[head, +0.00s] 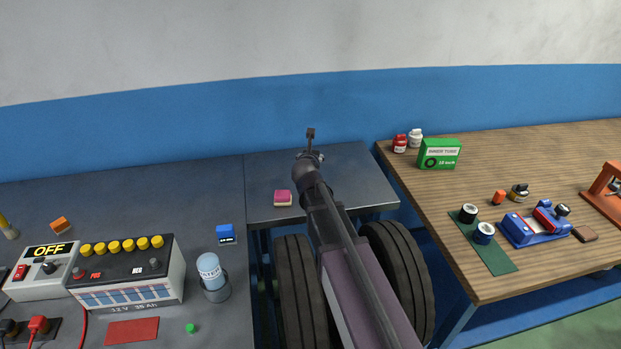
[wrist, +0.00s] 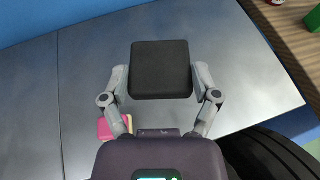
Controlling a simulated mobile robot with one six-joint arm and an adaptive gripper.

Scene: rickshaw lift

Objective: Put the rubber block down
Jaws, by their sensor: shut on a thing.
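My gripper (wrist: 161,80) is shut on the black rubber block (wrist: 160,70), with one finger on each side of it in the wrist view. Behind the block in that view is the bare grey metal bench top (wrist: 240,60). In the head view my gripper (head: 310,154) is over the far part of the small grey bench (head: 355,175). The block shows there as a small dark piece (head: 310,133) against the blue wall, seemingly above the bench. My arm hides part of the bench.
A pink and cream block (head: 283,198) lies on the bench left of my arm. Wheels (head: 295,285) stand below its front edge. A wooden table (head: 540,170) with a green box (head: 439,154) is right. A water bottle (head: 210,270) and battery (head: 130,280) are left.

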